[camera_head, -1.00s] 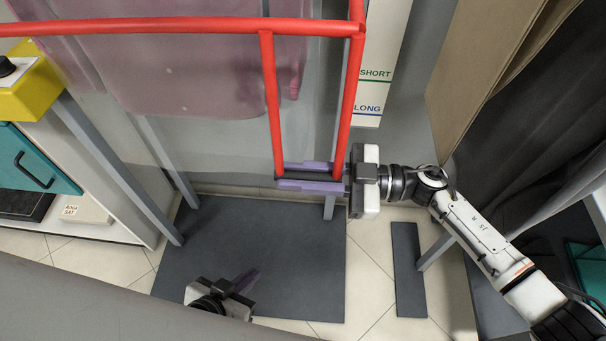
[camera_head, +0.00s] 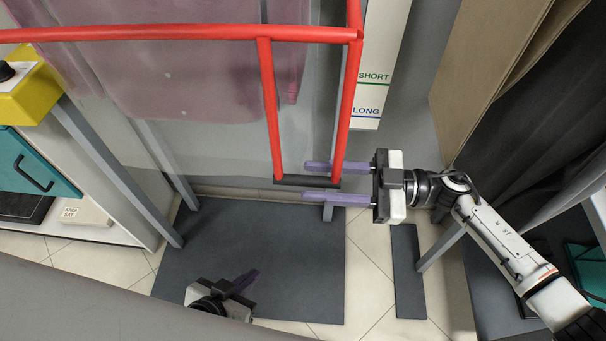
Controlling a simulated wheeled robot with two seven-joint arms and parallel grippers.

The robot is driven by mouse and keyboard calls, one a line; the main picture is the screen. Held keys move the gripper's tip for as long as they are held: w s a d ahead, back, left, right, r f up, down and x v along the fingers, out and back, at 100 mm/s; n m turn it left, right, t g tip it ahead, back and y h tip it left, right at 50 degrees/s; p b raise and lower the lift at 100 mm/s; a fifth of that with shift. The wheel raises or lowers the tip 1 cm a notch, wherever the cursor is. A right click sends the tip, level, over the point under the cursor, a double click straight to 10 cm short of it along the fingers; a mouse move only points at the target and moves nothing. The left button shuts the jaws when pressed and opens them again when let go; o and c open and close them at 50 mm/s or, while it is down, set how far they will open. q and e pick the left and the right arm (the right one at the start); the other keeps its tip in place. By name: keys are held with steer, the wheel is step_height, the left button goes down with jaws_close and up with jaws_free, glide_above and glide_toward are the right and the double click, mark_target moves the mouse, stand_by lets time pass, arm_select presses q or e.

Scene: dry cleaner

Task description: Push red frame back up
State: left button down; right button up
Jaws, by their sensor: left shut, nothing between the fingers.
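The red frame (camera_head: 180,32) crosses the top of the head view as a long red bar. Two red struts hang from its right end and join at a black crossbar (camera_head: 290,181). My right gripper (camera_head: 312,182) is open at the right part of the crossbar. One purple finger is above the bar in the picture and one below, with gaps visible. My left gripper (camera_head: 252,280) is low in the view over the dark mat, shut and empty, away from the frame.
A clear sheet with a pink garment (camera_head: 200,80) hangs behind the frame. A white SHORT/LONG sign (camera_head: 381,60) is right of it. A yellow control box (camera_head: 30,95) and teal drawer (camera_head: 38,168) stand left. A dark mat (camera_head: 270,235) covers the floor.

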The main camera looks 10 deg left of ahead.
mark_target(341, 183)
steer(key=shift+w+d, duration=0.2)
steer(key=shift+d, duration=1.5)
